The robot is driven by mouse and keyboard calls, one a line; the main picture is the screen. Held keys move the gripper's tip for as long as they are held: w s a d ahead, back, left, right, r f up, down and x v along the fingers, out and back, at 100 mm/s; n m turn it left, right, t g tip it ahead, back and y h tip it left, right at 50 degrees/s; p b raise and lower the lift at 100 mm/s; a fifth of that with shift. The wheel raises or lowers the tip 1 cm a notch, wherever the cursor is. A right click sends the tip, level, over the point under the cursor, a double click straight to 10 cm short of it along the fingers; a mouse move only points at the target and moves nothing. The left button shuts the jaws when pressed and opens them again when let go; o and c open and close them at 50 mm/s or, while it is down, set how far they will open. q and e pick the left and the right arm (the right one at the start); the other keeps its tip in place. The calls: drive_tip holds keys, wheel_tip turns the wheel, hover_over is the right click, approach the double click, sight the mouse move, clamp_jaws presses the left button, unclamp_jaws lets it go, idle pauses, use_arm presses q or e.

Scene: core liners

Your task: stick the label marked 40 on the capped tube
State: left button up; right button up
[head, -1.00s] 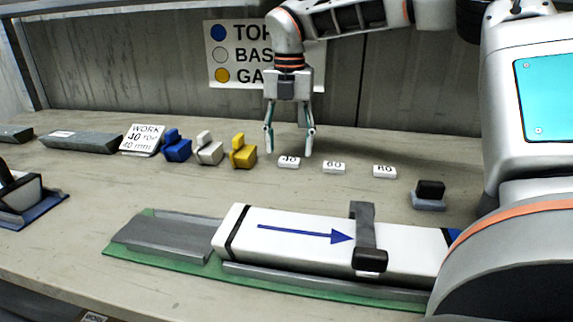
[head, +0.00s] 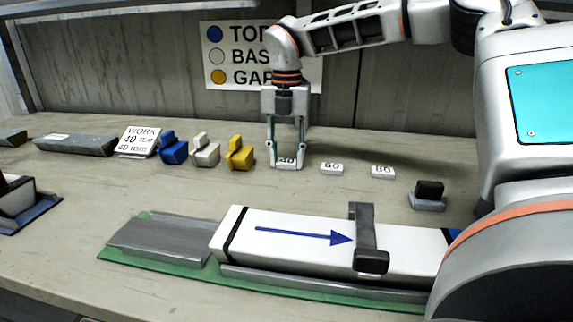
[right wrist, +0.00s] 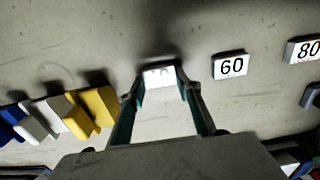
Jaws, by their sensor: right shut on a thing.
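The white label marked 40 (head: 286,162) stands on the bench between the fingertips of my right gripper (head: 287,158). The gripper points down and is shut on it. In the right wrist view, the label (right wrist: 160,76) shows between the two fingers, its number washed out. The tube (head: 290,238) is a long white block with a blue arrow pointing right and a black band near its left end. A bit of blue shows at its right end, mostly hidden by my arm. My left gripper is in neither view.
Labels 60 (head: 332,168) and 80 (head: 383,172) lie to the right of 40. Blue (head: 174,150), white (head: 206,152) and yellow (head: 240,154) blocks stand close on the left. A grey clamp (head: 363,225) crosses the tube on its green-based cradle (head: 165,264).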

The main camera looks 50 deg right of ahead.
sight(287, 162)
drive_tip(key=shift+r+p, duration=0.4)
drive_tip(key=shift+r, duration=2.6)
